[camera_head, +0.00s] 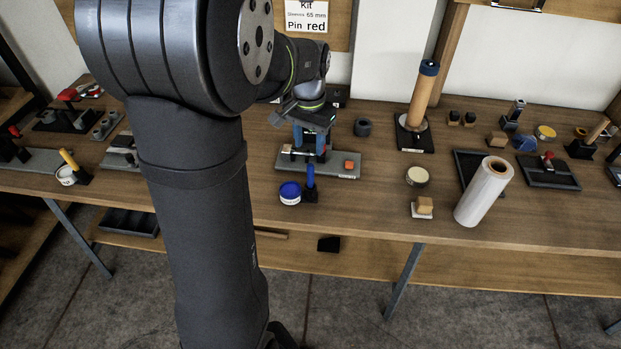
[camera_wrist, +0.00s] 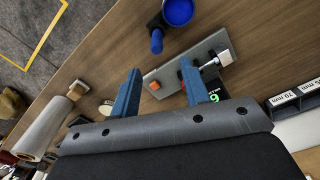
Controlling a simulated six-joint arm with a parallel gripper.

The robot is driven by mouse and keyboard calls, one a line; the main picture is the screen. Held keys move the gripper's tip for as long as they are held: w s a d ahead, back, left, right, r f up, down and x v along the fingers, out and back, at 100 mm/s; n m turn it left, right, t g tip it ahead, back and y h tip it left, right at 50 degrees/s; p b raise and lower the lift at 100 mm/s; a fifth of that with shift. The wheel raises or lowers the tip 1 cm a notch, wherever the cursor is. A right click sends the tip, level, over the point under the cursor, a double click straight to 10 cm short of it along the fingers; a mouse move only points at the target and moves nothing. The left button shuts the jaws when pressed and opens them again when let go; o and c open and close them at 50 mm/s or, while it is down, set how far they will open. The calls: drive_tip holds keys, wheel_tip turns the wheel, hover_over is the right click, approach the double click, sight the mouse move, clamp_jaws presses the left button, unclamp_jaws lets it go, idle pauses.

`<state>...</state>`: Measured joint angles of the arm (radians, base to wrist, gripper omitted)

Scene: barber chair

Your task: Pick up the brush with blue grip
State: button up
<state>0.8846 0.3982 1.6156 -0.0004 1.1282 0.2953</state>
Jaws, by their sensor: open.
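The brush with blue grip (camera_head: 310,177) stands upright in a small black holder (camera_head: 310,195) near the front of the workbench. In the wrist view its blue handle (camera_wrist: 156,42) points toward the camera, beyond the fingertips. A blue-lidded tin (camera_head: 290,190) stands just left of it in the head view and also shows at the top of the wrist view (camera_wrist: 178,12). My gripper (camera_head: 309,152) is open and empty, with its blue fingers (camera_wrist: 161,69) spread. It is above the grey plate behind the brush and apart from the brush.
The grey plate (camera_head: 335,172) carries an orange block (camera_head: 349,164) and a metal part (camera_wrist: 217,60). A pale tin (camera_head: 417,175), a wooden block (camera_head: 424,205) and a white roll (camera_head: 484,191) stand to the right. The bench front around the brush is mostly clear.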

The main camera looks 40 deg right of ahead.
sight(311, 173)
wheel_tip(311, 173, down, 6)
drive_tip(key=shift+r, duration=0.2)
drive_tip(key=f, duration=0.5)
drive_tip(key=shift+s+d+f, duration=0.1)
drive_tip(key=shift+s+f, duration=0.1)
drive_tip(key=shift+f, duration=0.1)
clamp_jaws()
